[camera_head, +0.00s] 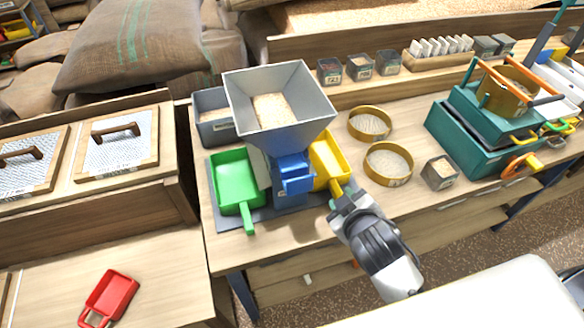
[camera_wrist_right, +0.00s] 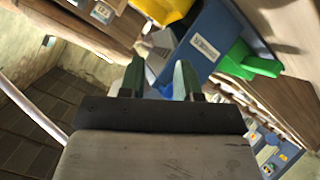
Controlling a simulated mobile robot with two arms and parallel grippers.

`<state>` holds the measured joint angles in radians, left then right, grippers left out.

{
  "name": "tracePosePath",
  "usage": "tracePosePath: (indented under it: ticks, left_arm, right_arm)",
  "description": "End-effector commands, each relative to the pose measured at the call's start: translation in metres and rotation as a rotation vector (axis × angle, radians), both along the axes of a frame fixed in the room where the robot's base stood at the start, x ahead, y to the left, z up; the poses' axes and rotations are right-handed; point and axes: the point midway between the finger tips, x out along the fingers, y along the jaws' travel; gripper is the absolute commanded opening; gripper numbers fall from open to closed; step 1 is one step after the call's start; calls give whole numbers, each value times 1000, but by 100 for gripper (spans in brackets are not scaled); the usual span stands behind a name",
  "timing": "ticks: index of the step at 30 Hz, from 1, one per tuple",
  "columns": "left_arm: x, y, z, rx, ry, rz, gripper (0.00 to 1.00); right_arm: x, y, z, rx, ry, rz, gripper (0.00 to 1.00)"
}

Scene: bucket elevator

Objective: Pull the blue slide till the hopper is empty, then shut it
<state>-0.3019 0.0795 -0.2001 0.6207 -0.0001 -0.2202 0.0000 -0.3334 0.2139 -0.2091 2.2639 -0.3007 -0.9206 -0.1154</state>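A grey hopper (camera_head: 310,115) stands on the bench, with pale grain (camera_head: 273,110) visible inside it. The blue slide (camera_head: 296,178) is on the hopper's front, below the funnel; I cannot tell how far out it is. A green scoop (camera_head: 233,180) sits at the left of the hopper's base and a yellow scoop (camera_head: 326,163) at the right. My right gripper (camera_head: 343,198) is in front of the yellow scoop's handle, right of the slide. In the right wrist view its fingers (camera_wrist_right: 158,72) are apart with nothing held, and the blue front (camera_wrist_right: 207,40) lies beyond them. My left gripper is out of view.
Two round sieves (camera_head: 388,164) and a small grain box (camera_head: 439,173) stand to the right. A teal machine (camera_head: 480,130) is farther right. A grey bin (camera_head: 212,115) stands behind the green scoop. A red scoop (camera_head: 109,297) lies on the lower left bench.

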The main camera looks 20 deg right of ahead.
Motion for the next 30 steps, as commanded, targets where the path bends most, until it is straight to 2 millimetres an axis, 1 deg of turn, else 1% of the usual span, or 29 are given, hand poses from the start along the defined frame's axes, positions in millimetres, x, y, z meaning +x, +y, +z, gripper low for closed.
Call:
tracePosePath:
  ticks: [1, 3, 5, 6, 8, 9, 11, 12, 13, 15, 16, 18, 19, 20, 22, 23, 24, 26, 27, 28, 29, 30]
  left_arm:
    - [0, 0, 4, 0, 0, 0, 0]
    - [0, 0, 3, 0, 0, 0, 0]
    - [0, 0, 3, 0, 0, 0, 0]
    - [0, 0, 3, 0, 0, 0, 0]
    - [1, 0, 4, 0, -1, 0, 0]
    - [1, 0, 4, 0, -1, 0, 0]
    - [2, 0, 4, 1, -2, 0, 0]
    - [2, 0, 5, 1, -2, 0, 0]
    - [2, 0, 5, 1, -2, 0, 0]
    - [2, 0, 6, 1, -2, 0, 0]
    - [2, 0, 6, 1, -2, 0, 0]
    - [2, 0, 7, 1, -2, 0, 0]
    - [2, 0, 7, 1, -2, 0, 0]
    - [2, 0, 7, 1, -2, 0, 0]
    - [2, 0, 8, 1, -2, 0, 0]
    - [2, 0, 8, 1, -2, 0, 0]
    - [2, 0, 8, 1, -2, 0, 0]
    - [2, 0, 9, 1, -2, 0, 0]
    - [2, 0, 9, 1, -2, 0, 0]
    - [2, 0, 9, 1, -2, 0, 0]
    - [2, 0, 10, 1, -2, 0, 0]
    - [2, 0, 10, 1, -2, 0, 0]
  right_arm:
    - [14, 2, 28, -51, -105, 36, 33]
    - [30, 7, 54, -124, -238, 88, 33]
    - [42, 13, 76, -188, -349, 136, 33]
    - [49, 17, 92, -234, -427, 171, 33]
    - [58, 27, 116, -314, -550, 229, 33]
    - [63, 35, 133, -374, -640, 273, 33]
    - [68, 49, 161, -481, -791, 352, 33]
    - [69, 62, 180, -565, -902, 414, 33]
    - [68, 72, 193, -633, -987, 464, 33]
    - [62, 97, 219, -804, -1185, 595, 33]
    - [57, 109, 226, -881, -1270, 656, 33]
    - [46, 132, 236, -1062, -1448, 806, 33]
    - [40, 141, 237, -1142, -1518, 875, 33]
    - [36, 149, 236, -1222, -1584, 947, 33]
    - [26, 162, 226, -1409, -1719, 1130, 33]
    - [23, 165, 220, -1490, -1766, 1216, 33]
    - [20, 166, 210, -1594, -1822, 1337, 33]
    - [20, 161, 193, -1747, -1877, 1535, 33]
    - [21, 154, 182, -1844, -1892, 1678, 33]
    - [23, 147, 174, 1803, 1793, -1691, 33]
    - [26, 138, 166, 1752, 1680, -1695, 33]
    - [30, 125, 158, 1686, 1544, -1699, 33]
